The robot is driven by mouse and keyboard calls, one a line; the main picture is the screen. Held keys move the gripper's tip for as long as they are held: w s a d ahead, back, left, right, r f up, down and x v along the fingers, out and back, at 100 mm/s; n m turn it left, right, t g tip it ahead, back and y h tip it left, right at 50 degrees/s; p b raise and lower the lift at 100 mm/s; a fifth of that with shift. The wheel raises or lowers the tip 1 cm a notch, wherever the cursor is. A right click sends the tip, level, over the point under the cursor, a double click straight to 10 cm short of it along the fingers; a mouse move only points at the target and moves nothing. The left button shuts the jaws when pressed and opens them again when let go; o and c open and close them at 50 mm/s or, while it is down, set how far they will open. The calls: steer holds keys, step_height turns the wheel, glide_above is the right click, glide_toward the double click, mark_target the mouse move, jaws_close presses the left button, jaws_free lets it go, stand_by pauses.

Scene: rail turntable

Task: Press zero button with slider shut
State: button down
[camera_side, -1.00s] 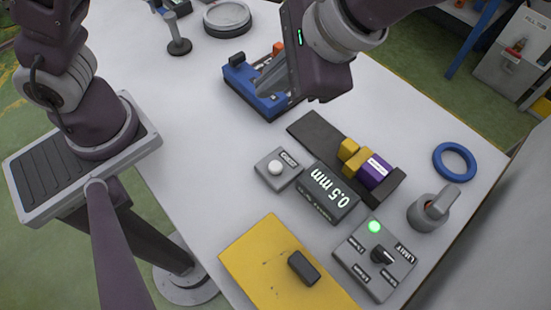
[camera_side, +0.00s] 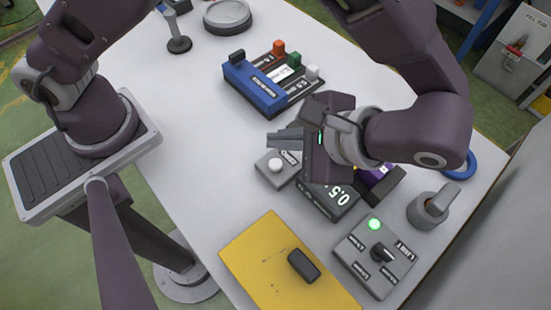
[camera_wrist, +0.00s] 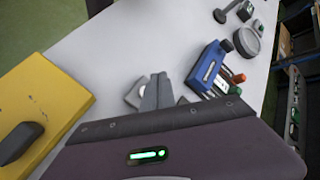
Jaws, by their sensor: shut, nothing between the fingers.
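The zero button (camera_side: 276,165) is a white dome on a small grey box (camera_side: 264,174), left of the dark display (camera_side: 326,200). My gripper (camera_side: 270,139) is shut and empty, its fingertips near the button box and just behind the button in the side view. In the wrist view the shut fingers (camera_wrist: 160,78) partly cover the button (camera_wrist: 143,90); I cannot tell whether they touch it. The slider unit shows only a purple part (camera_side: 378,178) and a bit of yellow beside the display; my arm hides the rest. The display reads 0.5, its unit hidden.
A blue block unit (camera_side: 254,88) with coloured knobs stands behind. A yellow plate (camera_side: 262,258) with a dark handle lies in front. A grey LIMIT box (camera_side: 357,262) with a lit green lamp and knob sits front right. Bare table lies left of the button box.

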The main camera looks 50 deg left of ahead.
mark_target(280, 166)
steer(key=shift+f, duration=2.1)
stand_by(0.3)
steer(key=shift+f, duration=0.4)
steer(key=shift+f, duration=0.55)
stand_by(0.5)
steer(key=shift+r, duration=0.95)
steer(key=shift+r, duration=2.55)
